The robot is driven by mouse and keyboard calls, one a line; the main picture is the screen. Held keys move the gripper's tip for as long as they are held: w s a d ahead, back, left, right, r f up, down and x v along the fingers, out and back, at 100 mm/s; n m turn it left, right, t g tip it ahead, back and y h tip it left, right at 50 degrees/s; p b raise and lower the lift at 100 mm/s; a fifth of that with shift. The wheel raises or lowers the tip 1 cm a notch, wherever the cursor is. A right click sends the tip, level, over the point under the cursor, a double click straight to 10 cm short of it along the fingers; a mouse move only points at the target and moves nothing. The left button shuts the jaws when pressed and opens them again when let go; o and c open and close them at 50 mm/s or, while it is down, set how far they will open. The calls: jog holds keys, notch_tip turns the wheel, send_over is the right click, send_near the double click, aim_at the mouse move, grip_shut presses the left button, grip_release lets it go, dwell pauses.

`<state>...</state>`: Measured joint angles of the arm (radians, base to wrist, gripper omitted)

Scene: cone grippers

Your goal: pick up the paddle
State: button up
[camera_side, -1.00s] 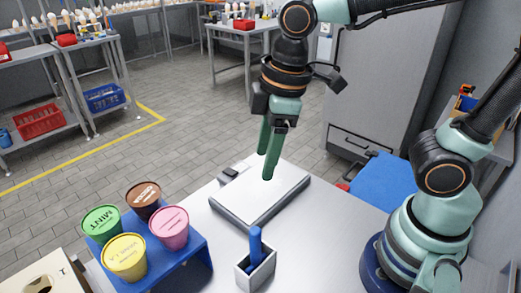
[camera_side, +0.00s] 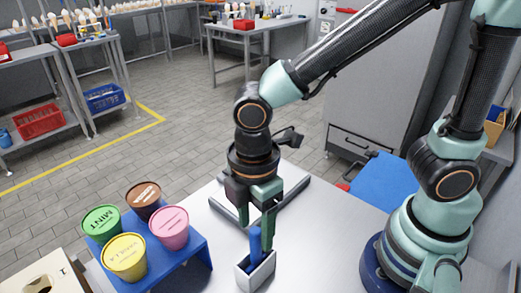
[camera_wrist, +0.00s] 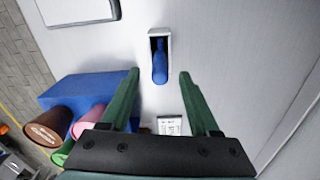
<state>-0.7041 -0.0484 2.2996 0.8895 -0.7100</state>
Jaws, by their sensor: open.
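The blue paddle (camera_side: 255,249) stands in a small grey holder (camera_side: 262,277) near the front of the table. In the wrist view the paddle (camera_wrist: 159,66) shows as a blue handle leaning out of the white-edged holder (camera_wrist: 153,36). My gripper (camera_side: 261,240) is close to the paddle's upper end in the side view, with a green finger just right of the handle. In the wrist view my open fingers (camera_wrist: 160,74) lie on either side of the paddle, with gaps between. The paddle's lower part is hidden inside the holder.
A blue stand (camera_side: 186,264) left of the holder carries several tubs, including a yellow one (camera_side: 124,258) and a pink one (camera_side: 169,227). A pale flat slab (camera_side: 288,203) lies behind my gripper. The table right of the holder is clear.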

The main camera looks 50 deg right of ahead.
aim_at(255, 241)
jog(key=shift+f, duration=2.3)
grip_shut()
jog(key=shift+r, duration=0.1)
